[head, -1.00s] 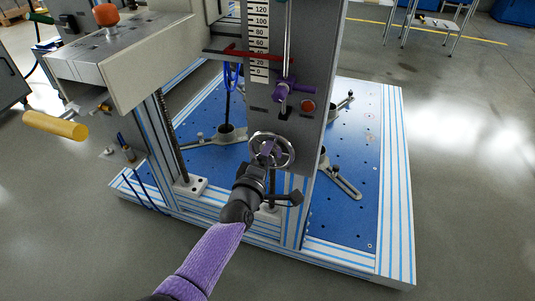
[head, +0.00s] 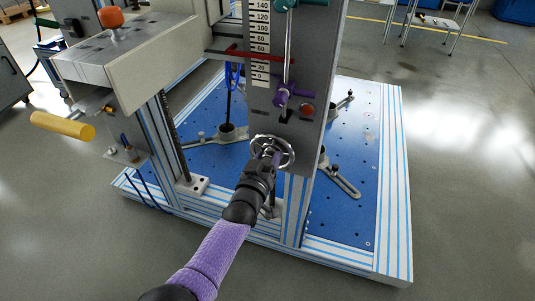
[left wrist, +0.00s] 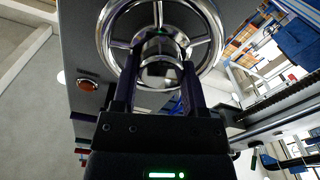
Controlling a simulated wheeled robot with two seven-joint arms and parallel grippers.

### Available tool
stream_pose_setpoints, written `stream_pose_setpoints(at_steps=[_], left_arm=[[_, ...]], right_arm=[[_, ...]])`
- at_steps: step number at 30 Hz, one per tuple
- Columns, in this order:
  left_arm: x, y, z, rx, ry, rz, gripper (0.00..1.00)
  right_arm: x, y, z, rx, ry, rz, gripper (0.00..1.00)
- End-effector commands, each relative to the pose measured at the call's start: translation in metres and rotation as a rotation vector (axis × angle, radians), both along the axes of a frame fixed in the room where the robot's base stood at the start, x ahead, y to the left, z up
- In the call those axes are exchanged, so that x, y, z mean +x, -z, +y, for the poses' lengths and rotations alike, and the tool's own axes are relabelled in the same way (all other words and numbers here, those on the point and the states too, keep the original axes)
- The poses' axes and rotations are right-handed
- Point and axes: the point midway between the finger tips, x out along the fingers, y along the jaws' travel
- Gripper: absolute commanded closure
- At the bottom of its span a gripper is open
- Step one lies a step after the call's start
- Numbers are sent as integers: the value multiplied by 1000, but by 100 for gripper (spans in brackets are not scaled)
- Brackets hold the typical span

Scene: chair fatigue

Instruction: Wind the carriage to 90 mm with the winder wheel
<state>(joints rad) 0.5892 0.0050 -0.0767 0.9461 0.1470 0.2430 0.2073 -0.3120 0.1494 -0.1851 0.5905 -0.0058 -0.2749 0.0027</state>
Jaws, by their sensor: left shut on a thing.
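The winder wheel (head: 289,157), a chrome handwheel with spokes, sits low on the grey column (head: 306,135). It also shows large in the left wrist view (left wrist: 106,38). My left gripper (head: 267,158) is at the wheel's centre, its fingers (left wrist: 157,78) either side of the round metal hub part, shut on it. The carriage scale (head: 259,30) is a white strip with numbers, up to 140 in view. A red pointer bar (head: 268,57) crosses it near the 40 mark, partly covering the marks. My right gripper is out of view.
A purple lever (head: 285,95) and a red button (head: 307,110) sit above the wheel. A yellow handle (head: 62,125) juts out at left. The blue base plate (head: 352,205) carries metal support feet. Open floor lies in front and right.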

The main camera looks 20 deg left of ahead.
Motion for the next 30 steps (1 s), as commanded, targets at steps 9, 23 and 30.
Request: stream_pose_setpoints(at_steps=[9,23,30], left_arm=[[4,-8,-1,515,-10,-33,100],[4,-5,-4,1071,-14,-50,100],[4,-7,-4,1096,-14,-52,32]], right_arm=[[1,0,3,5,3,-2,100],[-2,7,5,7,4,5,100],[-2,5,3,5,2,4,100]])
